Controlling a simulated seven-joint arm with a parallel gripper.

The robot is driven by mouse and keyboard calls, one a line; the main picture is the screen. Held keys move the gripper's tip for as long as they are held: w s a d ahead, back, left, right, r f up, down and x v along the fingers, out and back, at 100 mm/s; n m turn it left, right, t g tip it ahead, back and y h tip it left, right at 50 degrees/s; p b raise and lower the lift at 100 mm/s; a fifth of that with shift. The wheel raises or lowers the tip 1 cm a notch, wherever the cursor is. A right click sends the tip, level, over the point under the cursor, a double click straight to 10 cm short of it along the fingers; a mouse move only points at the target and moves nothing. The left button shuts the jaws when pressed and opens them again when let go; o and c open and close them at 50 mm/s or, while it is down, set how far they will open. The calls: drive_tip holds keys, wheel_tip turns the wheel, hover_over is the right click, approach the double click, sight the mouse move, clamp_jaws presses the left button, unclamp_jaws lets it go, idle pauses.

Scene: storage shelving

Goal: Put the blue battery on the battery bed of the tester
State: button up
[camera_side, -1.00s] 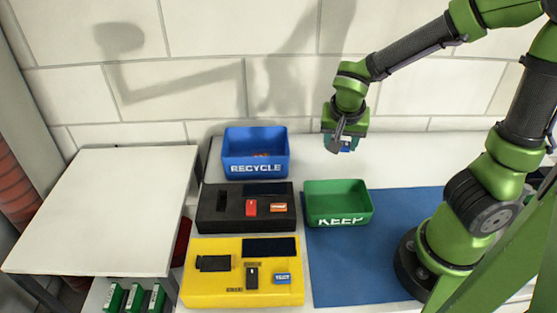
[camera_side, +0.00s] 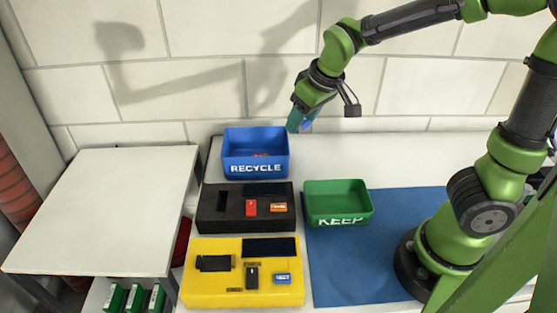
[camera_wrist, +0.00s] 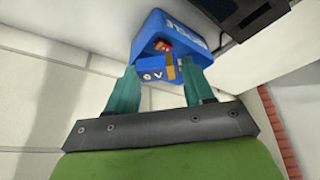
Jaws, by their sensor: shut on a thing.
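My gripper (camera_side: 300,119) is raised behind and right of the blue RECYCLE bin, tilted. In the wrist view its teal fingers (camera_wrist: 160,68) are shut on the blue battery (camera_wrist: 152,76), which has white lettering and a brownish-gold part. In the side view only a small blue part of the battery (camera_side: 307,125) shows at the fingertips. Two tester-like boxes stand in front: a yellow one (camera_side: 205,290) with a dark bed (camera_side: 213,263) and a dark display, and a black one (camera_side: 234,222) with a slot, a red part and an orange part.
The RECYCLE bin (camera_side: 256,168) holds small reddish items and shows behind the battery in the wrist view (camera_wrist: 148,22). A green KEEP bin (camera_side: 338,204) stands on the blue mat (camera_side: 400,220). A white table (camera_side: 100,205) at left is bare. A wall rises behind.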

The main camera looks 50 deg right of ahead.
drive_tip(key=s+a+f+n+g+y, duration=0.1)
drive_tip(key=s+a+f+n+g, duration=0.1)
drive_tip(key=s+a+n, duration=0.3)
drive_tip(key=s+a+f+n+g+y, duration=0.1)
drive_tip(key=s+a+n, duration=0.4)
drive_tip(key=n, duration=0.6)
drive_tip(key=s+a+f+n+g+y, duration=0.1)
drive_tip(key=s+a+f+n+g, duration=0.2)
drive_tip(key=a+n, duration=0.5)
drive_tip(key=shift+s+a+g+y, duration=0.2)
drive_tip(key=shift+s+g, duration=0.1)
drive_tip(key=shift+s, duration=0.3)
drive_tip(key=shift+s+a+g+y, duration=0.2)
drive_tip(key=shift+s+g, duration=0.1)
drive_tip(key=shift+s, duration=0.3)
drive_tip(key=n, duration=0.2)
drive_tip(key=shift+s+a+n+g, duration=0.1)
drive_tip(key=shift+s+n+g, duration=0.2)
drive_tip(key=shift+w+a+h, duration=0.2)
drive_tip(key=shift+h, duration=0.1)
drive_tip(key=w+a, duration=0.3)
drive_tip(key=w+a+f, duration=0.1)
drive_tip(key=w+a, duration=0.2)
drive_tip(key=w, duration=0.1)
drive_tip(key=w+a, duration=0.4)
drive_tip(key=shift+w+a+f, duration=0.1)
drive_tip(key=shift+w+f, duration=0.05)
drive_tip(key=shift+f, duration=0.1)
drive_tip(key=shift+w+f, duration=0.1)
drive_tip(key=shift+f, duration=1.65)
